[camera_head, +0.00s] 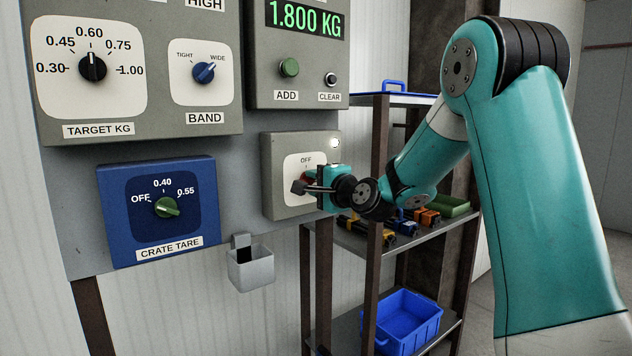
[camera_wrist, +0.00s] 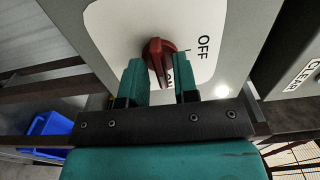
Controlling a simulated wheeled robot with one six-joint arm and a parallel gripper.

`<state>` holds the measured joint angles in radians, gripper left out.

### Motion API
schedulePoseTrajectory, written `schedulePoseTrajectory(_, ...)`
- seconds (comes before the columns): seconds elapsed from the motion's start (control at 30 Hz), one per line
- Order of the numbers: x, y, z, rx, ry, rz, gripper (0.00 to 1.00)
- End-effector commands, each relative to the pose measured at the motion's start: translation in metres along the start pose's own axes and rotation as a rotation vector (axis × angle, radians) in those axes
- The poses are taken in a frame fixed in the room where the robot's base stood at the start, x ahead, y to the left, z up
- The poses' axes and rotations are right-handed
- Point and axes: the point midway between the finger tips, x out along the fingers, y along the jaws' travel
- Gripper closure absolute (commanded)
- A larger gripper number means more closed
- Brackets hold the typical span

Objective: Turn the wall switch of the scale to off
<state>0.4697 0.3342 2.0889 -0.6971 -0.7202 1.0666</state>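The wall switch is a grey box (camera_head: 282,160) with a white plate, the label OFF at its top and a red knob (camera_wrist: 158,60). In the wrist view a second label is partly hidden by a finger. A small white lamp (camera_head: 335,143) glows at the box's upper right corner. My gripper (camera_wrist: 160,72) is at the plate, its two teal fingers on either side of the knob. The fingers are apart, and I see gaps between them and the knob. In the head view my gripper (camera_head: 303,184) hides most of the knob. The knob's exact pointing direction is unclear.
Above is the scale box (camera_head: 258,75) reading 1.800 KG, with ADD and CLEAR buttons. A blue CRATE TARE box (camera_head: 112,215) and a small grey holder (camera_head: 250,270) are at left. A shelf rack (camera_head: 377,150) with tools and a blue crate (camera_head: 408,318) stands close at right.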

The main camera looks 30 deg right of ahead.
Motion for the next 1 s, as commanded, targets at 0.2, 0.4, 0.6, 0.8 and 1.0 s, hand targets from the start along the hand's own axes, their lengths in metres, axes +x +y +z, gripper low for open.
schedulePoseTrajectory(0.2,-0.0003,0.0,-0.0001,0.0,0.0,0.0,1.0)
schedulePoseTrajectory(0.4,-0.0003,0.0009,0.0001,-0.014,0.0,0.0,1.0)
schedulePoseTrajectory(0.6,-0.0003,0.0035,0.0001,-0.085,0.0,-0.002,1.0)
schedulePoseTrajectory(0.8,-0.0004,0.0058,0.0006,-0.228,0.0,-0.004,1.0)
schedulePoseTrajectory(1.0,-0.0006,0.0078,0.0003,-0.415,0.001,-0.003,1.0)
